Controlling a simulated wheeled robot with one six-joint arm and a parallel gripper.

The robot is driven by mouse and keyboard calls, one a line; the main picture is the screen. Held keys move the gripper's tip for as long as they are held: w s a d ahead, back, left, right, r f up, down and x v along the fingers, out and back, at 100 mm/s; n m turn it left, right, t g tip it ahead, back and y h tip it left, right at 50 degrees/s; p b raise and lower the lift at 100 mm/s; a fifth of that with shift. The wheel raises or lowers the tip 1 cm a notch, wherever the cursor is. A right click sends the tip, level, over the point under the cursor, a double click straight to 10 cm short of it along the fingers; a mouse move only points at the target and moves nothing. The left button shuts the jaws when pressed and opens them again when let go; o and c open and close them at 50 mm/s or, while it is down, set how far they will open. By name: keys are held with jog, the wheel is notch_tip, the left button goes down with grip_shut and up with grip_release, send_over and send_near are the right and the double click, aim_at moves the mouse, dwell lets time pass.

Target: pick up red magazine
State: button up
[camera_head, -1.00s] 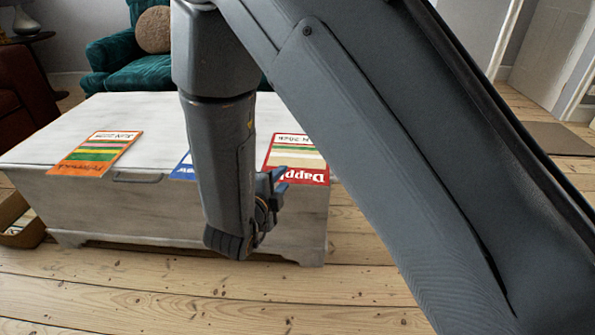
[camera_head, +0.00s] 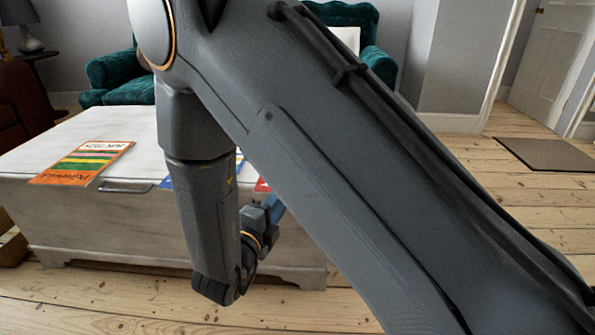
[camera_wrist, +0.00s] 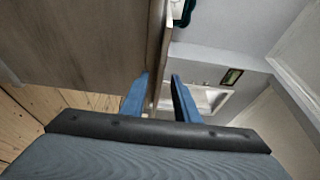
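The red magazine (camera_head: 262,185) lies on the chest top at its front edge. Only a small red piece shows in the head view; my arm hides the rest. I cannot make the magazine out clearly in the wrist view. My gripper (camera_head: 275,207) is just in front of the chest's front edge, close to the red piece. In the wrist view its two blue fingers (camera_wrist: 158,98) are apart, one on each side of a thin edge. I cannot tell whether they touch anything.
A teal armchair (camera_head: 118,92) stands behind. Bare floorboards lie open to the right, with a brown mat (camera_head: 548,154).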

jog(key=x, duration=0.2)
jog(key=shift+w+b, duration=0.25)
jog(key=shift+b, duration=0.05)
jog(key=shift+c, duration=0.3)
grip_shut()
